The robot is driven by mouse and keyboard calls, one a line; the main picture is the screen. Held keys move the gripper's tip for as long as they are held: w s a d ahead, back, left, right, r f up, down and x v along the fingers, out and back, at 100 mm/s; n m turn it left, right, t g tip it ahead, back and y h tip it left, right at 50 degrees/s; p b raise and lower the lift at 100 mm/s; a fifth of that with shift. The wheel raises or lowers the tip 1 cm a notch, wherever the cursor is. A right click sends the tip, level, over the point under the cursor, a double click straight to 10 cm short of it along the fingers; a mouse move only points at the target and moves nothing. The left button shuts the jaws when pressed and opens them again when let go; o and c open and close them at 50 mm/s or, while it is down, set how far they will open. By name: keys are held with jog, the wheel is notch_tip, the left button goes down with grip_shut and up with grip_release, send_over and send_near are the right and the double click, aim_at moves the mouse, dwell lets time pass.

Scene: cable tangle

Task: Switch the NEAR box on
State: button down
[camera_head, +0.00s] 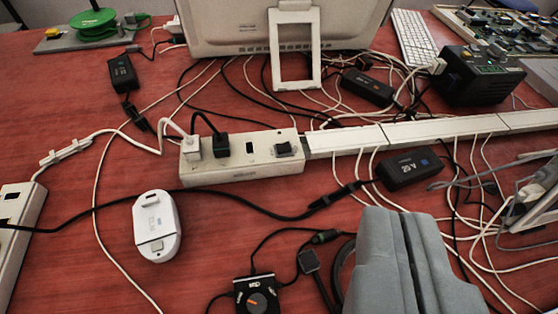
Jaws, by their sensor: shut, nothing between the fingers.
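My gripper (404,216) shows at the bottom right as two grey fingers side by side, shut and empty. No readable label marks any box as NEAR. A white power strip (236,173) lies in the middle, with a white plug (193,148) and a black plug (221,147) in it. A dark switch (283,149) sits at its right end; I cannot tell its position. A second white strip (18,215) is cut off at the left edge. A small black box with an orange-marked knob (257,299) lies at the bottom, left of my gripper, partly cut off.
A white oval device (156,226) lies left of centre. A black adapter (408,168) lies just beyond my gripper. A white cable duct (415,132) runs right from the strip. Loose cables cross the red table (210,265). A monitor stand (293,80) stands behind.

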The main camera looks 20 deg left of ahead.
jog(key=w+a+f+n+g+y, duration=0.1)
jog(key=w+a+f+n+g, duration=0.1)
jog(key=w+a+f, duration=0.2)
jog(key=w+a+f+n+g+y, duration=0.1)
jog(key=w+a+f+n+g, duration=0.1)
jog(key=w+f, duration=0.5)
jog(key=w+a+g, duration=0.1)
jog(key=w+a, duration=0.1)
jog(key=w, duration=0.2)
jog(key=shift+f, duration=0.4)
send_over(284, 148)
jog(key=s, duration=0.1)
jog(key=f, duration=0.7)
jog(key=shift+s+d, duration=0.2)
jog(key=shift+d, duration=0.05)
jog(key=f, duration=0.3)
jog(key=shift+w+d, duration=0.15)
jog(key=shift+d, duration=0.05)
jog(key=shift+f, duration=0.45)
jog(key=shift+d, duration=0.1)
